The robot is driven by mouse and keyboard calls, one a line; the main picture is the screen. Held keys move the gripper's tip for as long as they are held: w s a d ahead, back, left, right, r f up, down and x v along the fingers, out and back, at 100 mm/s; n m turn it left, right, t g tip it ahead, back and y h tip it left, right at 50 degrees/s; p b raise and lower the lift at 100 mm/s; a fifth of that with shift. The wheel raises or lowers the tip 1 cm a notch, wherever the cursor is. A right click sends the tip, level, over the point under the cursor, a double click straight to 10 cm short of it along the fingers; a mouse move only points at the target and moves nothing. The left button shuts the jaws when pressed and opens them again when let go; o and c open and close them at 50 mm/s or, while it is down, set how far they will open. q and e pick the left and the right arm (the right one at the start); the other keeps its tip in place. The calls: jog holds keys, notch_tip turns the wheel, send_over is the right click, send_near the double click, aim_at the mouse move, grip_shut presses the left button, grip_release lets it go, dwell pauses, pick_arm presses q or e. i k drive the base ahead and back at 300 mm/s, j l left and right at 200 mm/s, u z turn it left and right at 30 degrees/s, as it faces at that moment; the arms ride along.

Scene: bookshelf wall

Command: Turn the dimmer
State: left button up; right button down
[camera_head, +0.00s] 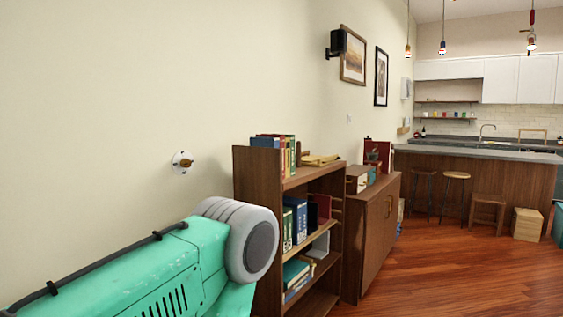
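The dimmer (182,162) is a round, pale plate with a small brownish knob at its middle. It is mounted on the cream wall, left of the bookshelf. My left arm, green with a grey joint, comes in from the lower left and is below the dimmer in the picture, apart from it. The arm's gripper is not visible. My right arm and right gripper are not in view.
A wooden bookshelf (334,207) with books stands against the wall right of the dimmer. A wooden cabinet (377,240) stands beyond it. Picture frames (381,77) hang above. Stools (456,176) stand by the kitchen counter (478,154). The wood floor (450,275) at right is clear.

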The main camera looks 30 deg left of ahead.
aim_at(184, 163)
jog(key=i+l+u, duration=0.15)
jog(key=i, duration=0.3)
jog(key=i+u, duration=0.15)
jog(key=i, duration=0.3)
jog(key=i+l+u, duration=0.2)
jog(key=i, duration=0.25)
jog(key=i+l+u, duration=0.15)
jog(key=i+l, duration=0.15)
jog(key=i, duration=0.15)
